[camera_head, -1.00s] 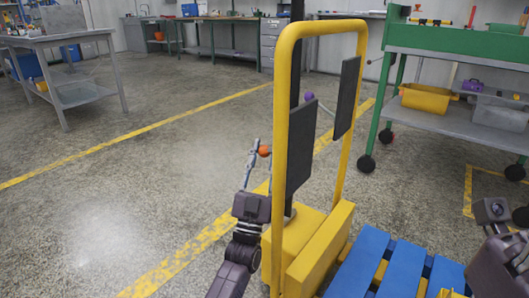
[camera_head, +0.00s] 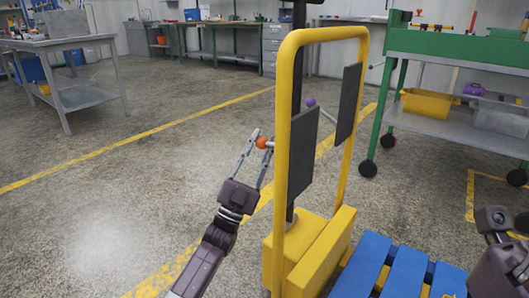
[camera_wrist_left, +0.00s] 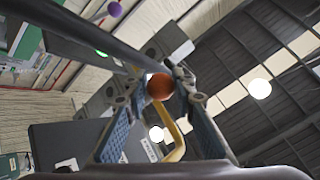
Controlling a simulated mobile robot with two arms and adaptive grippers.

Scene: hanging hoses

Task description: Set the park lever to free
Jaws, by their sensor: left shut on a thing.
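A small orange ball knob (camera_head: 262,143) is at the left side of a yellow-framed cart (camera_head: 284,170). A short rod runs from it toward the cart; its far end is hidden behind the frame. My left gripper (camera_head: 261,140) is shut on this knob, one finger on each side. In the left wrist view the orange knob (camera_wrist_left: 160,87) sits between the fingertips. A purple ball knob (camera_head: 310,102) shows inside the frame, and also in the left wrist view (camera_wrist_left: 115,9). No label shows which one is the park lever. My right gripper (camera_head: 516,265) is cut off at the right edge.
Dark panels (camera_head: 302,155) hang on the cart's frame. A blue pallet (camera_head: 400,272) lies at the front right. A green workbench (camera_head: 450,48) with a yellow bin (camera_head: 427,103) stands behind it. The floor left of the cart is clear up to a grey table (camera_head: 62,42).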

